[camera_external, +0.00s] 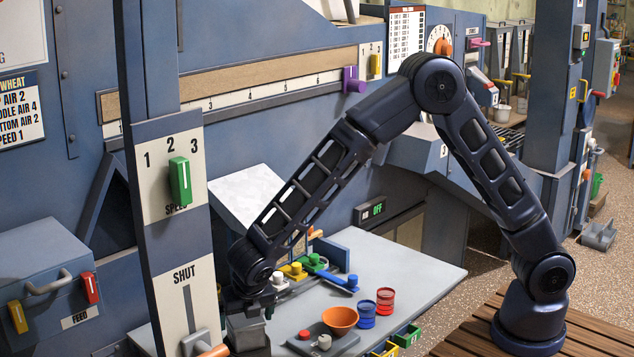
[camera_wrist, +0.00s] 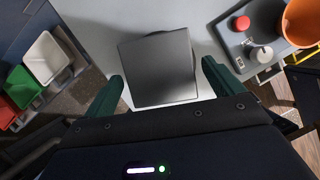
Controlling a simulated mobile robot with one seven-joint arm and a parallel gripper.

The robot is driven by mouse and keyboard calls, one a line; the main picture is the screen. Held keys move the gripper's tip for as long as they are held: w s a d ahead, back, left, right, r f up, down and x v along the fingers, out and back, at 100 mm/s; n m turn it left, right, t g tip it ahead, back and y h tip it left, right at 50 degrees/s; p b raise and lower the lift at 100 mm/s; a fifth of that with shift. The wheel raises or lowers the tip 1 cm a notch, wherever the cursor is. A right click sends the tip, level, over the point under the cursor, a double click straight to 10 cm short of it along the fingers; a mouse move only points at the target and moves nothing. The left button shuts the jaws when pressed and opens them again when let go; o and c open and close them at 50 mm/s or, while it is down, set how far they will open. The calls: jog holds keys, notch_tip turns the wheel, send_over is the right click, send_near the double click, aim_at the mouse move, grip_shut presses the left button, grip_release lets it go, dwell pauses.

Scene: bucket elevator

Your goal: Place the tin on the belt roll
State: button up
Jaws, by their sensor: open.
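A dark grey, square, box-like thing, which looks like the tin (camera_wrist: 158,75), lies under my gripper (camera_wrist: 163,72) in the wrist view. It is between the two spread green fingers, with a gap on each side. My gripper is open and holds nothing. In the external view my gripper (camera_external: 245,304) is low at the near left of the light grey table, just above a grey metal box (camera_external: 247,333), seemingly the same tin. My arm partly hides this spot. I cannot make out for sure which thing is the belt roll.
An orange bowl (camera_external: 340,320) sits on a grey device with a red button (camera_external: 304,334). Blue (camera_external: 362,316) and red (camera_external: 385,302) ribbed cans stand right of it. Coloured knobs (camera_external: 315,259) stand behind. Small bins (camera_wrist: 48,60) lie left in the wrist view. The table's right part (camera_external: 425,285) is clear.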

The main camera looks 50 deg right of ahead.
jog(key=v, duration=0.7)
jog(key=shift+r, duration=0.2)
jog(key=shift+s, duration=0.1)
jog(key=shift+d+r, duration=0.2)
jog(key=shift+r, duration=0.05)
jog(key=d+r+m, duration=0.5)
jog(key=d+r, duration=0.1)
jog(key=d, duration=0.4)
jog(key=d+r+m, duration=0.5)
jog(key=d, duration=0.6)
jog(key=d+r+m, duration=0.4)
jog(key=d+r, duration=0.2)
jog(key=d, duration=0.4)
jog(key=s+d+r+m+y, duration=0.1)
jog(key=s+d+r+m, duration=0.1)
jog(key=s+d+m, duration=1.5)
jog(key=s+d, duration=0.4)
jog(key=shift+s+d+r+t+y, duration=0.2)
jog(key=shift+s+d+t+y, duration=0.05)
jog(key=shift+t+y, duration=0.05)
